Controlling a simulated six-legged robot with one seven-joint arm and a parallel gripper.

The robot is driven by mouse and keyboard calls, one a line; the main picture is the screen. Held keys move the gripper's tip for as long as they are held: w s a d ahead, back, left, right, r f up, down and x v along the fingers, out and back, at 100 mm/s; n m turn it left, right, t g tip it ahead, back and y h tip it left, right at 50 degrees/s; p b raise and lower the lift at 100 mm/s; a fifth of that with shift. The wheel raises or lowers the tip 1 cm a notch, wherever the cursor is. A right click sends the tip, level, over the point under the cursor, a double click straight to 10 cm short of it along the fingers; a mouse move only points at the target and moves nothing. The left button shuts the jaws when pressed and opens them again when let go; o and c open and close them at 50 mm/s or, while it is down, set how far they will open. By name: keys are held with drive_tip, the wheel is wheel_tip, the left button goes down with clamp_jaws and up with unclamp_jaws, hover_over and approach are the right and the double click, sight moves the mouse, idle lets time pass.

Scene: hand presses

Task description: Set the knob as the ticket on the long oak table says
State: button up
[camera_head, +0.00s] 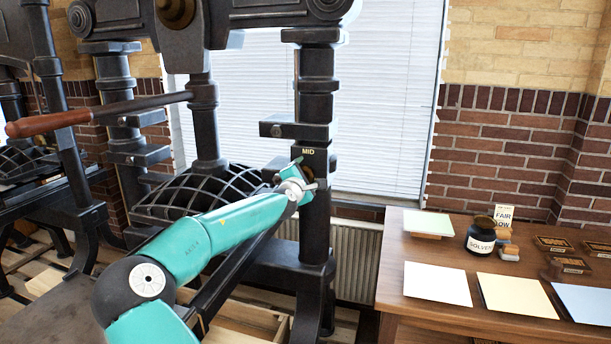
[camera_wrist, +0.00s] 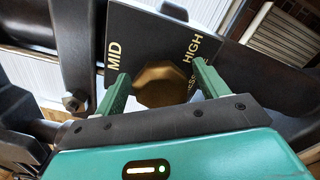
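A brass faceted knob (camera_wrist: 162,84) sits on a dark plate (camera_wrist: 150,45) lettered MID and HIGH in the wrist view. More lettering is partly hidden behind the right finger; no LOW mark shows, and I cannot make out the knob's pointer. My gripper (camera_wrist: 163,80) has one green finger on each side of the knob, with a thin gap seeming to show. In the head view my gripper (camera_head: 305,186) is at the press's right column, just below the MID mark. The ticket (camera_head: 503,215) stands behind a jar on the oak table (camera_head: 440,250); FAIR and "OW" show, the rest is covered.
The dark solvent jar (camera_head: 481,238) stands on the table. White (camera_head: 437,283), cream (camera_head: 516,295) and blue sheets lie along its front. The black iron press (camera_head: 316,90) surrounds my arm, and its wooden-handled lever (camera_head: 50,122) juts left. A radiator (camera_head: 358,260) is behind.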

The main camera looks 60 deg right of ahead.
drive_tip(key=s+a, duration=0.2)
drive_tip(key=a, duration=1.1)
drive_tip(key=shift+a, duration=0.3)
drive_tip(key=shift+s, duration=0.1)
